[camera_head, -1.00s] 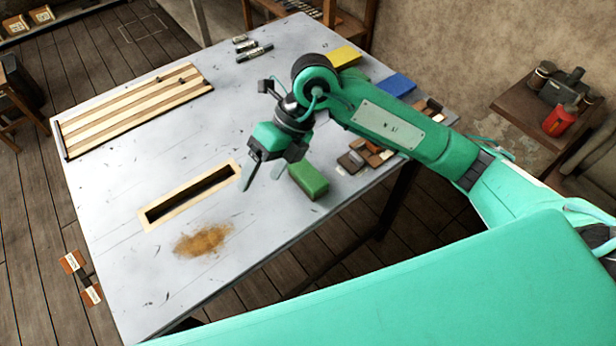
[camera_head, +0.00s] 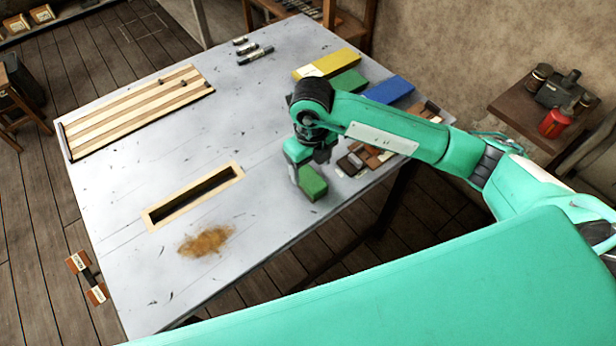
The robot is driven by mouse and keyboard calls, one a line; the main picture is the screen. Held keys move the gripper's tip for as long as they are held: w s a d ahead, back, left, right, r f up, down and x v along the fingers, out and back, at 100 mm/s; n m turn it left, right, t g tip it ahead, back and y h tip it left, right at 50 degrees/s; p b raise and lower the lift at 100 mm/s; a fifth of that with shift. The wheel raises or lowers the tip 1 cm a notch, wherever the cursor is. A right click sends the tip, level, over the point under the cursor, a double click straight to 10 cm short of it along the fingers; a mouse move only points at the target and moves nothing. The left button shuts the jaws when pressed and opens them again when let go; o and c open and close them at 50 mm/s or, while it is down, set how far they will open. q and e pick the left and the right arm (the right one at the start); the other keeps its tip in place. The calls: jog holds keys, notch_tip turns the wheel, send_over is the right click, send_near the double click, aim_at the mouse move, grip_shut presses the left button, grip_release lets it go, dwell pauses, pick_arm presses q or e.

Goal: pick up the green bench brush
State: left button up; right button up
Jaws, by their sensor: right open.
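The green bench brush (camera_head: 313,184), a block-like green piece, lies on the grey table near its right front edge. My right gripper (camera_head: 303,170) is directly over the brush, pointing down, and covers its far end. The gripper is open. Its fingertips are mostly hidden by the hand, so I cannot tell whether they touch the brush. My left gripper is not in view.
Yellow (camera_head: 331,63), green (camera_head: 348,81) and blue (camera_head: 389,90) blocks lie at the back right. Small brown pieces (camera_head: 352,164) lie right of the brush. A slot (camera_head: 165,219), brown dust (camera_head: 206,241) and a striped board (camera_head: 140,108) are left. The table's middle is clear.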

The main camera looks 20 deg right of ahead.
jog(key=shift+f, duration=0.25)
notch_tip(320, 180, down, 4)
jog(key=p, duration=0.2)
jog(key=shift+a+f+p, duration=0.1)
jog(key=shift+a+p, duration=0.05)
jog(key=shift+p, duration=0.15)
jog(key=shift+f, duration=0.25)
jog(key=c, duration=1.1)
jog(key=shift+r, duration=0.1)
jog(key=shift+r, duration=0.45)
notch_tip(320, 180, up, 13)
jog(key=b, duration=0.4)
notch_tip(320, 180, up, 6)
send_over(310, 178)
